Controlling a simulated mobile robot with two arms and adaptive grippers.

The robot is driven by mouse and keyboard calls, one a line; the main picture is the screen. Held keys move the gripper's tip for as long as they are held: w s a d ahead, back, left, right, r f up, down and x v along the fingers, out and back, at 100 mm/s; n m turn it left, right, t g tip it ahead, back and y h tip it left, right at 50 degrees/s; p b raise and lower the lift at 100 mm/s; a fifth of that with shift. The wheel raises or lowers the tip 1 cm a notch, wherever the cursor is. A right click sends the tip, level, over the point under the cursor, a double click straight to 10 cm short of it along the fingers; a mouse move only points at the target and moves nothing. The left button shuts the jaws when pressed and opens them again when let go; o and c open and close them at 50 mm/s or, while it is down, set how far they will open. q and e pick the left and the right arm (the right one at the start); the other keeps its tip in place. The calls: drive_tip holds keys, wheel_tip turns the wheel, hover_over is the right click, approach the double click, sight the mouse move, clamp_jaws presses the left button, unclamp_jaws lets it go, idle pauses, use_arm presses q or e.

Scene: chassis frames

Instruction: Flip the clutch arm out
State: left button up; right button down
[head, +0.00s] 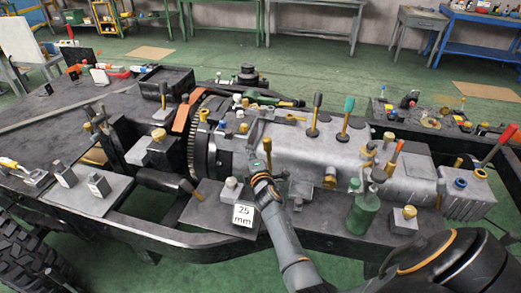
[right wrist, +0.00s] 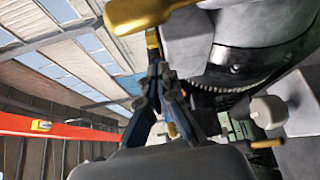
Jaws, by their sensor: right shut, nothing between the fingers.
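A lever with a gold end (head: 267,147) stands at the bell housing end of the grey gearbox (head: 340,150), just beyond my right gripper (head: 262,178). It looks like the clutch arm, but I cannot be sure. In the right wrist view a thick gold bar (right wrist: 140,12) crosses close above the fingertips (right wrist: 158,68), with a short gold piece below it. The right fingers are closed together and hold nothing. They are close to the gold part; whether they touch it I cannot tell. My left gripper is not in view.
The toothed flywheel ring (head: 204,135) is left of the gearbox. A plate marked 25 mm (head: 243,215) lies in front of it. Shift levers (head: 317,108) rise from the gearbox top, and a green bottle (head: 363,210) stands at the front. Small parts crowd the black frame.

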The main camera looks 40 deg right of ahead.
sight(265, 148)
drive_tip(key=d+p, duration=0.1)
drive_tip(key=s+d+p, duration=0.1)
drive_tip(key=d, duration=0.1)
drive_tip(key=shift+s+d+r, duration=0.1)
drive_tip(key=shift+d+r, duration=0.05)
drive_tip(key=shift+d, duration=0.1)
drive_tip(key=shift+s+d+m+t+b, duration=0.3)
drive_tip(key=shift+s+d+m+b, duration=0.1)
drive_tip(key=shift+s+d+b, duration=0.35)
drive_tip(key=s+d+f+m+t+h+b, duration=0.1)
drive_tip(key=s+d+m+t+h+b, duration=0.1)
drive_tip(key=s+d+m+b, duration=0.3)
drive_tip(key=shift+s+d+f+b, duration=0.3)
drive_tip(key=shift+s+d+b, duration=0.9)
drive_tip(key=shift+s, duration=0.65)
